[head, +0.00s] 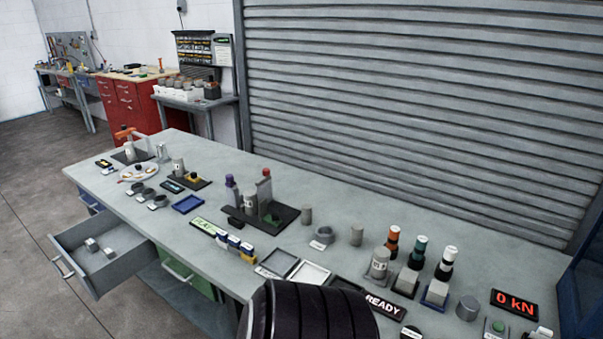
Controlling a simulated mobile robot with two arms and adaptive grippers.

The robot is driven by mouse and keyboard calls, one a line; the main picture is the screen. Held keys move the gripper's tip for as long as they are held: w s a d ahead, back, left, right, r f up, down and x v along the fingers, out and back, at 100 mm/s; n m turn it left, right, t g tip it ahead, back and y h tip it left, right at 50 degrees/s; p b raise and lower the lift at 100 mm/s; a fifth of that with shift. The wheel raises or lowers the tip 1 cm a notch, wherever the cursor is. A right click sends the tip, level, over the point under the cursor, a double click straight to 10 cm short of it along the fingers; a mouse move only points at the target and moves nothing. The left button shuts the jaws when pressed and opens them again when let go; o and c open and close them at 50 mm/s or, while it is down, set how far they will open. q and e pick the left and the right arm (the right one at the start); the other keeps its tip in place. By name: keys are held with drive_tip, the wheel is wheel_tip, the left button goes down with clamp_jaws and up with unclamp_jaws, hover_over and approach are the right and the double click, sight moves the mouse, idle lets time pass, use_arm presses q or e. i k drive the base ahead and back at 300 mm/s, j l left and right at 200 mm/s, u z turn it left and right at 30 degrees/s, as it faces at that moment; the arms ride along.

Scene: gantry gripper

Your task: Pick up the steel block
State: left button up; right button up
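Several small grey metal-looking pieces could be the steel block, and I cannot tell which one it is. Two small grey blocks lie in the open drawer: one block (91,244) and a second block (109,253) close beside it. On the grey workbench (330,228), a grey block (406,282) sits on a dark base, and another grey block (437,292) sits on a blue base to its right. Neither of my grippers is in view, and nothing is seen held.
The open drawer (92,278) juts out at the bench's left front. Bottles (446,262) and a grey cylinder (467,307) crowd the right side. A red "0 kN" display (514,303) is at far right. A dark ribbed shape hides part of the front edge.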

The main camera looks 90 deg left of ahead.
sight(109, 254)
drive_tip(key=u, duration=4.1)
drive_tip(key=z, duration=0.3)
drive_tip(key=i+j+z, duration=0.2)
drive_tip(key=z, duration=0.15)
drive_tip(key=i+j+z, duration=0.2)
drive_tip(key=j+z, duration=0.15)
drive_tip(key=i+j+z, duration=0.1)
drive_tip(key=j+z, duration=0.25)
